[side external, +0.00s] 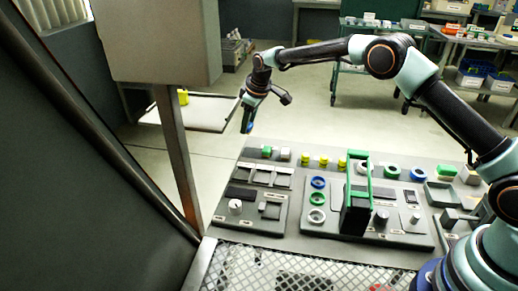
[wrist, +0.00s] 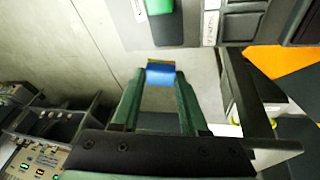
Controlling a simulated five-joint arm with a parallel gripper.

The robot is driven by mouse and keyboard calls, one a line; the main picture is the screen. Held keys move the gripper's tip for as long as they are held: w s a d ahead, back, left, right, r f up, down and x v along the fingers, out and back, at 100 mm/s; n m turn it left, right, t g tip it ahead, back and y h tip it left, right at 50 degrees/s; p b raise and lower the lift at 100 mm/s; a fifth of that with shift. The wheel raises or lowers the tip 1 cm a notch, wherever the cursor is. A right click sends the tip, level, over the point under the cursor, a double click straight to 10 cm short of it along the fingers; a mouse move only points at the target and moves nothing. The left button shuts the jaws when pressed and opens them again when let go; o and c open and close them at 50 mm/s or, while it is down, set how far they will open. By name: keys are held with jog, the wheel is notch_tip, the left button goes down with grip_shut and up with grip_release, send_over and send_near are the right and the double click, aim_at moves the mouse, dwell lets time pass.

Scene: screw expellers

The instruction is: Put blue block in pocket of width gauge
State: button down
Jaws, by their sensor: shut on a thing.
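A small blue block (wrist: 160,76) with a tan edge sits between the tips of my gripper in the wrist view. My gripper (side external: 247,126) is shut on it and hangs in the air beyond the far left corner of the grey work table. In the side view the block shows only as a small blue patch at the fingertips. The width gauge is not labelled clearly enough to identify; a grey board (side external: 224,217) at the table's left carries pale rectangular pockets and a small dark fixture, and may include it.
A green block (side external: 267,151) and a white block (side external: 285,154) stand along the table's far edge, near several yellow pieces. A tall green-and-black fixture (side external: 356,195) rises mid-table beside blue, green and white rings. A grey cabinet (side external: 160,40) and its post stand left.

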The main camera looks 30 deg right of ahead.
aim_at(247, 152)
jog(key=shift+f, duration=3.95)
jog(key=shift+f, duration=0.1)
jog(key=shift+c, duration=2.1)
grip_release()
